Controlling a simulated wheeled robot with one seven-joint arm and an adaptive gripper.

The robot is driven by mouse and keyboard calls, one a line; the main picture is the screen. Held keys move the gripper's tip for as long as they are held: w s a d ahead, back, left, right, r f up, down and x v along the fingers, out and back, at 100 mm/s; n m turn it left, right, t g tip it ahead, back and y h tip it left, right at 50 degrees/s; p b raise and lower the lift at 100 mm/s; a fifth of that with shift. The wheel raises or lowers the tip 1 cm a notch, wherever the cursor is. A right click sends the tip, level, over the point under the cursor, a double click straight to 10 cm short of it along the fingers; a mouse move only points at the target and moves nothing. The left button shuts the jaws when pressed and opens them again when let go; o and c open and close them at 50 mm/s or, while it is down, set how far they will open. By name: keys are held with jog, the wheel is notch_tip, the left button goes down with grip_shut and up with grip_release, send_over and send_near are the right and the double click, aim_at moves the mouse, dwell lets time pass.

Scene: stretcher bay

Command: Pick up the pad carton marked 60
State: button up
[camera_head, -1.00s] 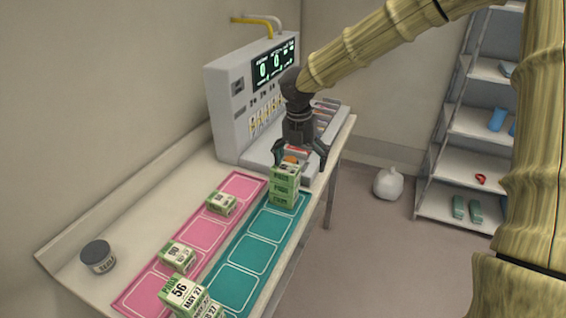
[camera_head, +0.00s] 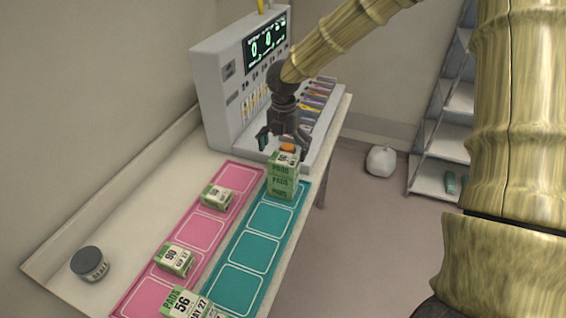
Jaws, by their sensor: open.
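My gripper (camera_head: 284,140) is open and empty, pointing down just above and behind a stack of green-and-white pad cartons (camera_head: 282,182) at the far end of the teal mat. The number on the stack's top carton is too small to read surely. On the pink mat, one carton (camera_head: 216,197) lies at the far end, its number unclear. Another carton (camera_head: 175,259) lies nearer, its number looking like 90 or 60. A carton marked 56 (camera_head: 186,302) stands at the front edge of the picture, with another label beside it.
The pink mat (camera_head: 208,234) and teal mat (camera_head: 254,250) have empty outlined squares. A grey console (camera_head: 222,98) with a lit display stands behind. A dark-lidded jar (camera_head: 89,264) is at left. A white bag (camera_head: 381,160) and shelves (camera_head: 440,150) stand beyond the table.

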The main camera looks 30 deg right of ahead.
aim_at(284, 158)
jog(key=shift+s+f+p, duration=0.6)
jog(key=shift+f+p, duration=0.15)
jog(key=shift+p, duration=0.15)
jog(key=shift+w+a+f, duration=0.1)
jog(key=shift+w+f, duration=0.1)
jog(key=shift+f, duration=0.5)
jog(key=shift+w+f, duration=0.15)
jog(key=shift+f, duration=0.55)
jog(key=shift+s+r, duration=0.15)
jog(key=shift+s, duration=0.05)
jog(key=shift+w, duration=0.1)
jog(key=c, duration=1.1)
jog(key=shift+c, duration=0.5)
jog(key=shift+r, duration=0.1)
